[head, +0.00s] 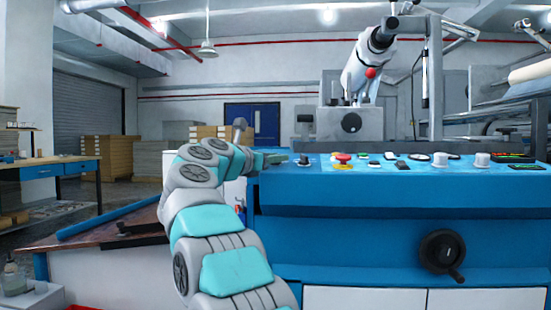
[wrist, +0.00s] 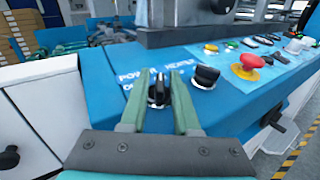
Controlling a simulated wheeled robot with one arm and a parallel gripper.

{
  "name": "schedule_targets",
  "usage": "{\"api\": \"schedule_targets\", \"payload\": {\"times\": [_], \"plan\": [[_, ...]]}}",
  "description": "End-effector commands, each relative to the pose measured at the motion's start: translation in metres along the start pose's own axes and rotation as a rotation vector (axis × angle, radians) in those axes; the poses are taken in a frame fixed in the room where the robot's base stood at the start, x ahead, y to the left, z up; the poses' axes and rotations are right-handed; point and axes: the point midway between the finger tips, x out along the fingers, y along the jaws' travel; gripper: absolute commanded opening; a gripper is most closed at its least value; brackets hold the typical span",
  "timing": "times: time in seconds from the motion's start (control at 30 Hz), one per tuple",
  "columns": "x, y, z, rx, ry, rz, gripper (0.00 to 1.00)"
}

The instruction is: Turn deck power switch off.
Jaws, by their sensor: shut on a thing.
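The deck power switch is a black rotary knob (wrist: 157,90) with a light pointer line, on the blue control panel (wrist: 125,62) beside white lettering that reads "POWER". In the wrist view it sits between the two green fingers of my gripper (wrist: 165,90), which is shut on it. The knob's pointer looks roughly upright in the picture; the position labels are partly hidden by the left finger. In the head view my gripper (head: 277,158) is at the left end of the panel, and the knob is hidden there.
A second black knob (wrist: 206,76) stands just right of my gripper. Farther right are a yellow button (wrist: 211,49) and a red emergency button (wrist: 247,66). A black handwheel (head: 442,252) juts from the blue front. A grey machine housing (wrist: 190,20) rises behind the panel.

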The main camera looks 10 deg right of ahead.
Motion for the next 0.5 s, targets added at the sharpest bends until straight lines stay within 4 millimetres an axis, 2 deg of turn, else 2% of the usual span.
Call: {"api": "schedule_targets", "payload": {"times": [0.5], "plan": [[-0.0006, -0.0018, -0.0019, -0.007, 0.003, 0.046, 0.00]]}}
